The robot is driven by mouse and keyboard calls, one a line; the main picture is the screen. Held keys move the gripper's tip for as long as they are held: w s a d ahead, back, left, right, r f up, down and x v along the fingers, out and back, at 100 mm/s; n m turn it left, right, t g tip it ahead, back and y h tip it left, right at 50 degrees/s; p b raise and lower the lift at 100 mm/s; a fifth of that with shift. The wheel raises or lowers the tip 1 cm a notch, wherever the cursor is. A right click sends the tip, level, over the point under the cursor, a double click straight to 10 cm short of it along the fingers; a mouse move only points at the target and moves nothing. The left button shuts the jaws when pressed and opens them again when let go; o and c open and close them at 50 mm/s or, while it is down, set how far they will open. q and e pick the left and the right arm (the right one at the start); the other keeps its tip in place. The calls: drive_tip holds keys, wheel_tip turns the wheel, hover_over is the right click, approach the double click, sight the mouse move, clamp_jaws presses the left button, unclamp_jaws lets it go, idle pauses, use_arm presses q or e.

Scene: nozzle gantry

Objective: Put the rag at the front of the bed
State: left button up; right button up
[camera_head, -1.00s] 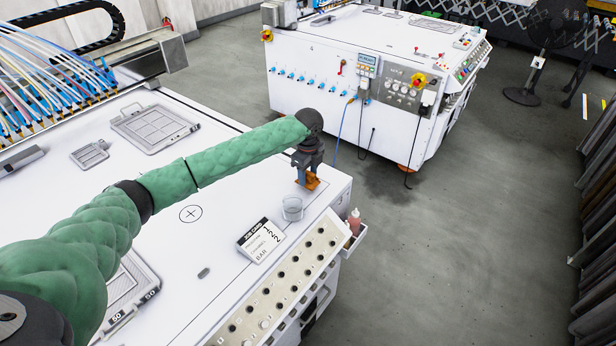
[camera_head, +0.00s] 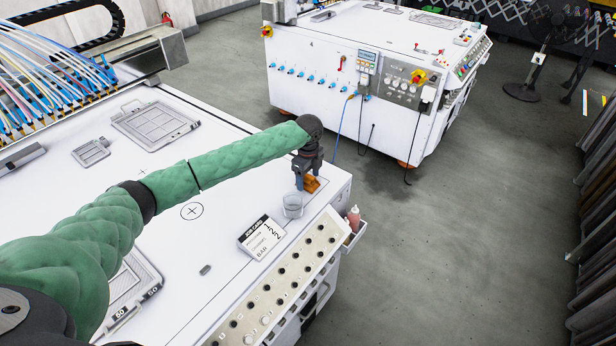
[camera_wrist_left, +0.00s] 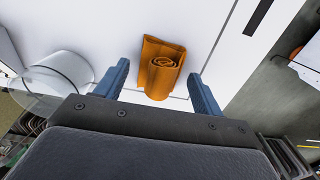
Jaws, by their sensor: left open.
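The orange rag (camera_head: 311,184) lies rolled up on the white bed (camera_head: 225,165), close to its right corner. In the left wrist view the rag (camera_wrist_left: 162,68) sits between the two blue fingers of my left gripper (camera_wrist_left: 160,88), with a gap on each side. In the head view my left gripper (camera_head: 304,181) points down at the rag, its fingers partly hidden. The left gripper is open and apart from the rag. My right gripper is in neither view.
A clear cup (camera_head: 292,205) stands just beside the rag; it also shows in the left wrist view (camera_wrist_left: 65,68). A job card (camera_head: 261,238) lies nearer the button panel (camera_head: 285,280). Framed plates (camera_head: 155,126) lie farther back. The bed's middle is mostly clear.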

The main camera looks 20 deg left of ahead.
sight(308, 176)
use_arm(q)
drive_tip(key=shift+r, duration=0.5)
wheel_tip(308, 176, up, 11)
drive_tip(key=b, duration=0.4)
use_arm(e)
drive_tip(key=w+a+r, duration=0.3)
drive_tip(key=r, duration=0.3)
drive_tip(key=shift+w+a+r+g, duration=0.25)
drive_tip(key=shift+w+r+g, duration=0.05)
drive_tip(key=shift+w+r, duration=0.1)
use_arm(q)
drive_tip(key=shift+r, duration=0.2)
